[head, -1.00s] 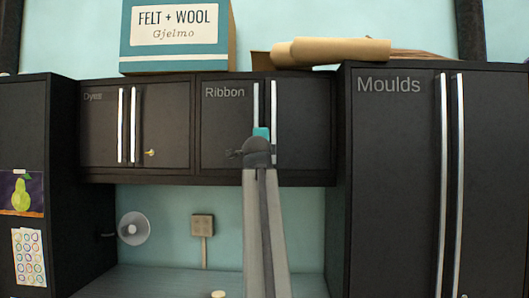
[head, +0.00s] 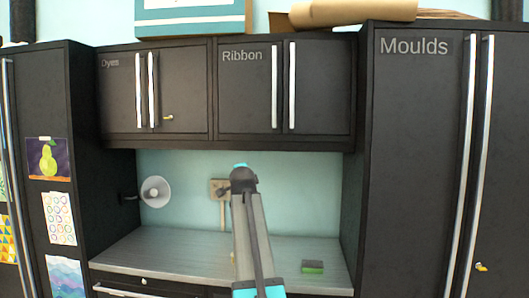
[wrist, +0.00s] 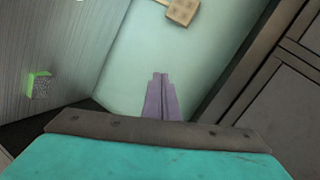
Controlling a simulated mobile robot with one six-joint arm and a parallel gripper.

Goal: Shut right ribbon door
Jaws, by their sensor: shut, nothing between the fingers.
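The right ribbon door (head: 322,92) is a black panel with a vertical silver handle (head: 292,88) on its left edge. It looks flush with the left ribbon door (head: 246,98), with no gap that I can see. My gripper (wrist: 160,76) shows as shut, empty purple fingers in the wrist view, pointing toward the teal wall under the wall cabinets. In the head view my arm hides the fingers. My arm's end there lies below the Ribbon cabinet, apart from the door in the picture.
A metal counter (head: 200,262) runs below, with a green and dark sponge (head: 313,267). The tall Moulds cabinet (head: 415,150) stands right, and the Dyes cabinet (head: 120,95) is left.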

